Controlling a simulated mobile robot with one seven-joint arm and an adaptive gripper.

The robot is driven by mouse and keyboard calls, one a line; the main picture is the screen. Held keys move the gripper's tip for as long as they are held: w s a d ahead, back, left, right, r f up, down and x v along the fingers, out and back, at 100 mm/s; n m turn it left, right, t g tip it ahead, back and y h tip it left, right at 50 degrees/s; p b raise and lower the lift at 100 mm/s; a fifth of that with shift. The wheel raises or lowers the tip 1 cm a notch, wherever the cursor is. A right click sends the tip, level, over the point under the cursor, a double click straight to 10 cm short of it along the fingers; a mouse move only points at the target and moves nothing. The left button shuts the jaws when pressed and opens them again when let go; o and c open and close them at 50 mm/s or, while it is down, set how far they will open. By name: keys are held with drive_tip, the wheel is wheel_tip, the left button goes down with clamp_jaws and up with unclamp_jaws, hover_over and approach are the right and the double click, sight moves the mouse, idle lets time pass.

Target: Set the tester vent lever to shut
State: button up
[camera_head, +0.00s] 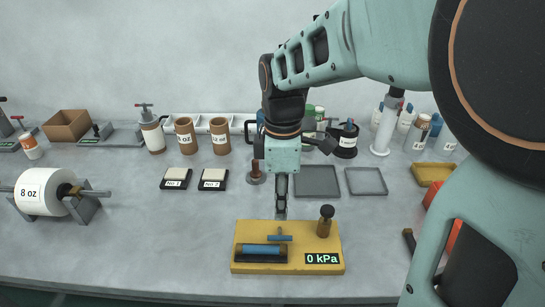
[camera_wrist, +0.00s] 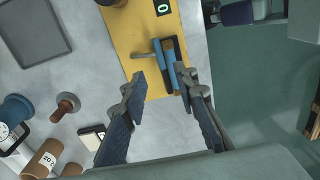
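The tester (camera_head: 301,238) is a yellow base at the front of the bench with a "0 kPa" display (camera_head: 322,258); its yellow base also shows in the wrist view (camera_wrist: 133,30). A small blue bar with a grey stem (camera_head: 280,238), probably the vent lever, lies crosswise on it; it also shows in the wrist view (camera_wrist: 162,68). A thicker blue cylinder (camera_head: 262,249) lies beside it in a black cradle. My gripper (camera_head: 281,212) points down above the tester's back edge. In the wrist view my gripper (camera_wrist: 160,82) is open and empty, its fingers appearing around the tester's left end.
A dark knob on a brown post (camera_head: 326,222) stands at the tester's back right. Behind are a brown stamp (camera_head: 256,175), a dark grey tray (camera_head: 317,181) and two pads (camera_head: 212,179). Bare bench lies left of the tester.

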sight(280, 236)
wheel_tip(280, 236, down, 11)
drive_tip(key=shift+s+r+b, duration=0.15)
drive_tip(key=shift+r+b, duration=0.05)
drive_tip(key=shift+b, duration=0.1)
clamp_jaws()
idle(0.5)
